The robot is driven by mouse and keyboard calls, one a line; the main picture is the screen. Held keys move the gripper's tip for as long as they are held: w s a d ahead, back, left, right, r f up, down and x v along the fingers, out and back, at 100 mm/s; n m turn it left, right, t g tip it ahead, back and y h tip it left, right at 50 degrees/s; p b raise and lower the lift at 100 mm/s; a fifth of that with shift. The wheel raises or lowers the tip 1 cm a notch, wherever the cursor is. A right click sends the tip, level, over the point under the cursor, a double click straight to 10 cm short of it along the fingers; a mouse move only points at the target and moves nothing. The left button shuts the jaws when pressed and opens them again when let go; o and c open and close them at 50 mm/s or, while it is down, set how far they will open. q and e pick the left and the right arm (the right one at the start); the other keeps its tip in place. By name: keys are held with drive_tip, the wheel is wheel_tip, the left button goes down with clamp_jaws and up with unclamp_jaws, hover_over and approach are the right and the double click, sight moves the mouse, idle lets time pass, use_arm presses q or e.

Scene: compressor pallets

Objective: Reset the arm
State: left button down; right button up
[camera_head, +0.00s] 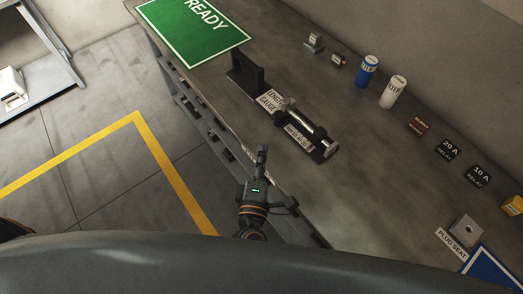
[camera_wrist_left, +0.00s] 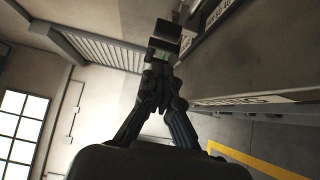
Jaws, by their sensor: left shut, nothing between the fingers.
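My left gripper (camera_head: 262,152) is in front of the workbench's near edge in the head view, with its fingers together and pointing toward the bench. In the left wrist view the same gripper (camera_wrist_left: 162,50) shows its dark fingers closed at the tips, with nothing seen between them. It appears apart from the things on the bench. My right gripper is not in either view.
The workbench (camera_head: 350,190) carries a length gauge (camera_head: 305,125), a blue can (camera_head: 367,70), a white can (camera_head: 393,91), relay labels (camera_head: 447,149), a plug seat block (camera_head: 465,229) and a green READY mat (camera_head: 190,35). Floor with a yellow line (camera_head: 170,165) lies left.

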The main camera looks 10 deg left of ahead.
use_arm(q)
drive_tip(key=m+h, duration=0.2)
drive_tip(key=d+r+m+g+h, duration=0.1)
drive_tip(key=m+h, duration=0.1)
drive_tip(key=m, duration=0.1)
drive_tip(key=d+m+g+h, duration=0.1)
drive_tip(key=m, duration=0.2)
drive_tip(key=shift+s+d+r+h, duration=0.1)
drive_tip(key=shift+d+r+h, duration=0.15)
drive_tip(key=shift+h, duration=0.15)
drive_tip(key=s+a+f+m+g+y, duration=0.3)
drive_tip(key=s+a+m+g, duration=0.35)
drive_tip(key=a, duration=0.25)
drive_tip(key=s+a+f+m+g+y, duration=0.2)
drive_tip(key=s+a+m+g, duration=0.4)
drive_tip(key=s+a, duration=0.25)
wheel_tip(320, 180, down, 26)
drive_tip(key=s+a+g, duration=0.1)
drive_tip(key=s+a+f+g, duration=0.1)
drive_tip(key=s+a+f, duration=0.2)
drive_tip(key=s+f, duration=1.3)
drive_tip(key=shift+s+f+y, duration=0.3)
drive_tip(key=shift+s+y, duration=0.1)
drive_tip(key=shift+s, duration=0.15)
